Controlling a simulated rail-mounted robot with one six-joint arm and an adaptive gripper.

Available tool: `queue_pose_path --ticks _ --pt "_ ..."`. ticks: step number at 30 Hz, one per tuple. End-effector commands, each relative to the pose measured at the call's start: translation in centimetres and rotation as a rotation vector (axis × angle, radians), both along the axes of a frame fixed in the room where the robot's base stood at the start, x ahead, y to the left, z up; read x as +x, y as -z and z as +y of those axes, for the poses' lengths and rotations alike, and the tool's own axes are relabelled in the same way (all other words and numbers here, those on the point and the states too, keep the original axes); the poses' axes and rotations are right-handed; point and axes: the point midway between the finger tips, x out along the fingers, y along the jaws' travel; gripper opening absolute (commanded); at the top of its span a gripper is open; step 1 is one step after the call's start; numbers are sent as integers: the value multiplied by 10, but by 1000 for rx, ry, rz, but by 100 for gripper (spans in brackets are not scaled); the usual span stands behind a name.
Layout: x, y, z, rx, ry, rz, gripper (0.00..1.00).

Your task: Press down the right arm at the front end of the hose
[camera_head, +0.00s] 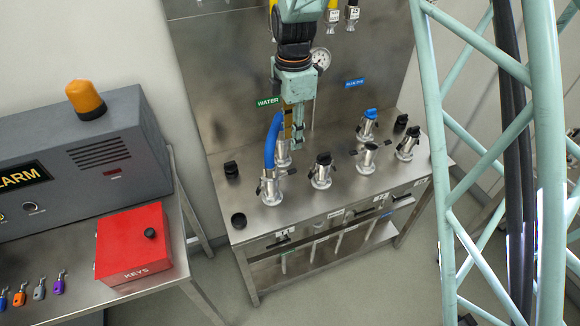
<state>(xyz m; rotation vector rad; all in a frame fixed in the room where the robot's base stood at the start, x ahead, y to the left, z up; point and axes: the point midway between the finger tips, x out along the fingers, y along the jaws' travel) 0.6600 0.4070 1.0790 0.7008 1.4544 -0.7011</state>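The blue hose (270,142) arcs up from a silver coupling (268,188) at the front left of the steel bench. Its back part runs behind my gripper, toward another silver fitting (283,153). A dark right arm (288,172) sticks out sideways from the front coupling, slightly raised. A darker left arm (258,189) shows at the coupling's other side. My gripper (298,142) points down just right of the hose, above and behind the right arm and apart from it. Its fingers look close together, but I cannot tell whether they are open or shut.
Other silver fittings with black levers (321,170) stand to the right, one with a blue cap (371,114). A black cap (239,220) lies at the bench's front left corner. A red key box (130,245) and grey alarm console (75,150) stand left. A teal lattice frame (545,160) stands right.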

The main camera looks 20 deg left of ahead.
Motion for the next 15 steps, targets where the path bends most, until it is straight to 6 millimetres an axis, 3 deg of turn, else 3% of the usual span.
queue_pose_path --ticks 15 --pt "0 4 0 -1 -1 1 25"
